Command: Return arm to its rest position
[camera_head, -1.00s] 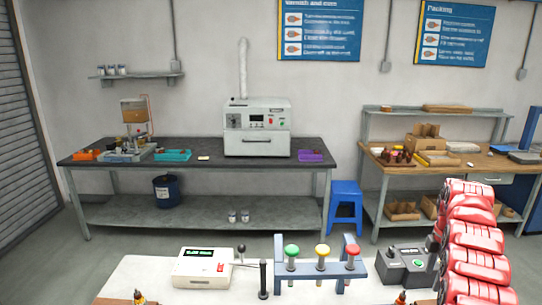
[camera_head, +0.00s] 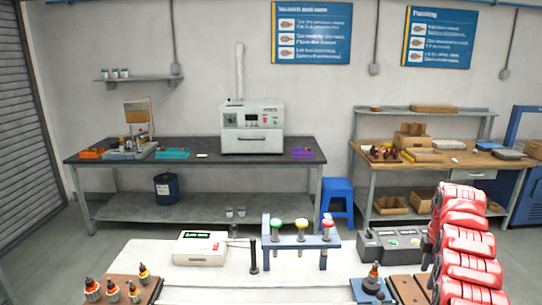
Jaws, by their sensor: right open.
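My right arm (camera_head: 466,245), made of red and white links, stands raised at the right edge of the bench in the head view. It is folded upright, and its gripper fingers are hard to make out against the links. I see nothing held in it. My left arm and gripper are out of view. Several armatures (camera_head: 114,290) with orange bodies stand on a brown board (camera_head: 148,286) at the front left.
On the white bench (camera_head: 300,270) stand a white meter box (camera_head: 200,248), a blue frame (camera_head: 300,241) with green, yellow and red knobs, and a dark control box (camera_head: 390,243) close to my right arm. A brown block (camera_head: 408,290) lies beside the arm. The bench's middle front is clear.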

